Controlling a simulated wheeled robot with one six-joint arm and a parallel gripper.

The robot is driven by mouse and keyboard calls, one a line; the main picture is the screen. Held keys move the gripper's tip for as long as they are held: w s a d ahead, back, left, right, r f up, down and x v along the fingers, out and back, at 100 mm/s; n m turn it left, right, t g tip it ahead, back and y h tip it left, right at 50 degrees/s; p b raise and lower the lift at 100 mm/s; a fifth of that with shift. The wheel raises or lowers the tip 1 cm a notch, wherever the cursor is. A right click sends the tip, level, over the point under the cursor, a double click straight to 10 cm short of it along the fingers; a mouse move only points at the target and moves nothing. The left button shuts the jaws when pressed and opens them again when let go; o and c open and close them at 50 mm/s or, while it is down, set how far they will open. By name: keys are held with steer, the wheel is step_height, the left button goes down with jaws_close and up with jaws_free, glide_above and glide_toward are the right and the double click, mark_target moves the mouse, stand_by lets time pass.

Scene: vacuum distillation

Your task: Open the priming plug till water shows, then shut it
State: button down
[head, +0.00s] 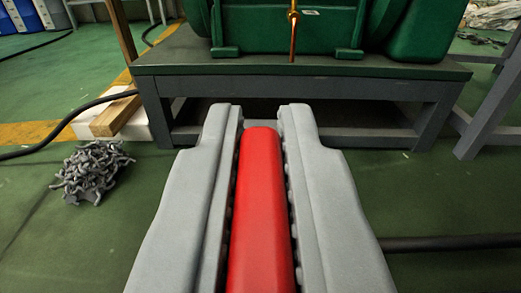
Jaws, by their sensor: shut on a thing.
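My gripper (264,125) is in the lower middle of the head view, with its two grey fingers shut on a long red bar-shaped piece (262,195). The red piece lies lengthwise between the fingers, and its near end runs out of the picture. What it is attached to, if anything, is not visible. Beyond the fingertips stands a green machine (285,25) on a grey stand, cut off at the top. A thin copper-coloured rod or pipe (292,35) hangs down its front. I cannot make out a priming plug or any water.
The grey stand (290,72) spans the way ahead. A pile of grey chain (90,172) lies on the green floor at left, near wooden planks (112,115) and a black cable (65,127). A dark pipe (450,242) lies at right. Floor at lower left is clear.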

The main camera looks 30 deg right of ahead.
steer(key=shift+h, duration=0.3)
steer(key=c, duration=1.5)
jaws_free()
